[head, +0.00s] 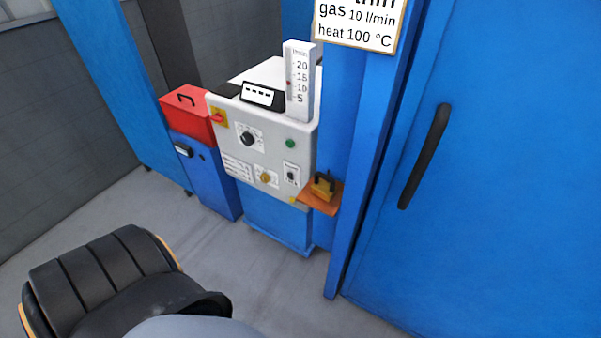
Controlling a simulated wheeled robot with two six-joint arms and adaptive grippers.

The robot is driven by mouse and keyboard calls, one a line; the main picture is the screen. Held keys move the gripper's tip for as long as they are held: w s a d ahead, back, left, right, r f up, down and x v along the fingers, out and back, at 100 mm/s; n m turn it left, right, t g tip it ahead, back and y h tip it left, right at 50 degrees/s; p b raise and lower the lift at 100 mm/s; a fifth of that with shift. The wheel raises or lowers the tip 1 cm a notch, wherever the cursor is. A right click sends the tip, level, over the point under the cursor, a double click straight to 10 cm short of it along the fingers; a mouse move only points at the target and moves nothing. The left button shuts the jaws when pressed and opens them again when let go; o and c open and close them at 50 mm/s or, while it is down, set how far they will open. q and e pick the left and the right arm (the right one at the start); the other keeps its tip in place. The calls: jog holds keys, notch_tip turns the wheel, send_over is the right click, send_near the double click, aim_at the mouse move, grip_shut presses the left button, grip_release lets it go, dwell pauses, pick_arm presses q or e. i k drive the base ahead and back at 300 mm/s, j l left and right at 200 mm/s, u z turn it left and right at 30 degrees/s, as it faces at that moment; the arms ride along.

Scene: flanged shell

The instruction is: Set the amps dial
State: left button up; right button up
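A white control panel (231,166) stands in the middle of the head view on a blue cabinet. A black round dial (248,139) with a pale scale plate sits on its upper left part. A smaller yellow-brown knob (265,177) sits lower on the panel. The lettering is too small to tell which one is the amps dial, and I cannot read either setting.
A sign (357,20) reads gas 10 l/min and heat 100 °C; its top is cut off. A red box (187,106) stands left, a blue door (500,170) right.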

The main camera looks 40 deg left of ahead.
aim_at(247, 138)
jog(key=u, duration=1.6)
